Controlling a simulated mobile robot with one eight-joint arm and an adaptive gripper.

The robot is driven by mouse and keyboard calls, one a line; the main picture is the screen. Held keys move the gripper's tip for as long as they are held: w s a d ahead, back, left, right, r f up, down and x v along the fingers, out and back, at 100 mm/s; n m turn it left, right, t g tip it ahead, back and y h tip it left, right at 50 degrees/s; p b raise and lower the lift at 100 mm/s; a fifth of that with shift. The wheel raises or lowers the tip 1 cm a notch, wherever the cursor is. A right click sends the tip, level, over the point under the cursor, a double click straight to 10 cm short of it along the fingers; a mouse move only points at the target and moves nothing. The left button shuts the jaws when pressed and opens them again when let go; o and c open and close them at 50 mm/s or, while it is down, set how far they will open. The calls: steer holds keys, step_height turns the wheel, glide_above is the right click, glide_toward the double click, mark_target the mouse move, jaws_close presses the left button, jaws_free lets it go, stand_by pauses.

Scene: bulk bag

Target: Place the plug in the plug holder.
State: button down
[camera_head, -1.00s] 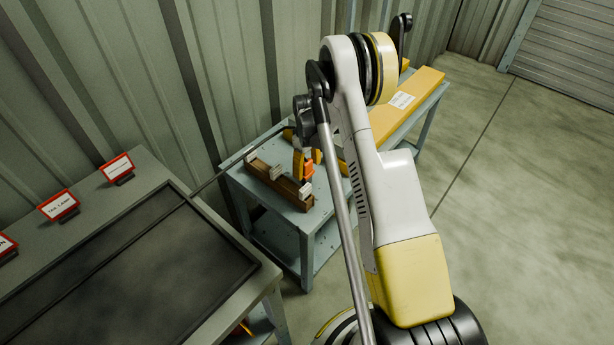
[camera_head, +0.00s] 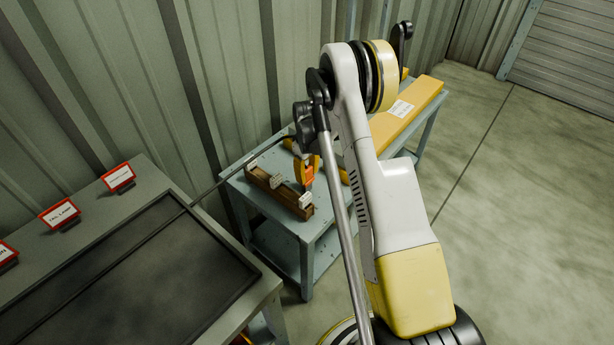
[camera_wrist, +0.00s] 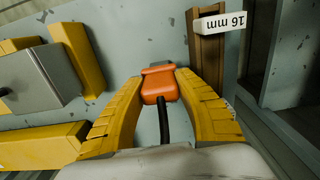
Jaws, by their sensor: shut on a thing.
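An orange plug (camera_wrist: 158,84) with a black lead is held between the two yellow fingers of my gripper (camera_wrist: 158,90) in the wrist view. In the head view my gripper (camera_head: 308,170) and the orange plug (camera_head: 309,180) are beside the wooden holder (camera_head: 264,182), near its right end. The holder has several white labels. In the wrist view the holder (camera_wrist: 208,55) lies to the right of the plug, with a "16 mm" label (camera_wrist: 221,24); the plug appears apart from it. My arm partly hides the table.
The holder stands on a blue-grey table (camera_head: 290,226). A yellow beam (camera_head: 412,108) lies at the table's far end. Yellow parts and a grey block (camera_wrist: 45,80) are left of the plug. A dark-topped bench (camera_head: 130,265) with red-framed signs is at left.

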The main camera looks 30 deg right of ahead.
mark_target(307, 168)
step_height(307, 168, up, 4)
steer(key=shift+f+p, duration=0.25)
steer(key=shift+p, duration=0.5)
steer(key=s+d+r+p, duration=0.3)
steer(key=s+d+r, duration=0.3)
steer(key=d, duration=0.4)
steer(key=shift+r+p, duration=0.25)
steer(key=shift+p, duration=0.05)
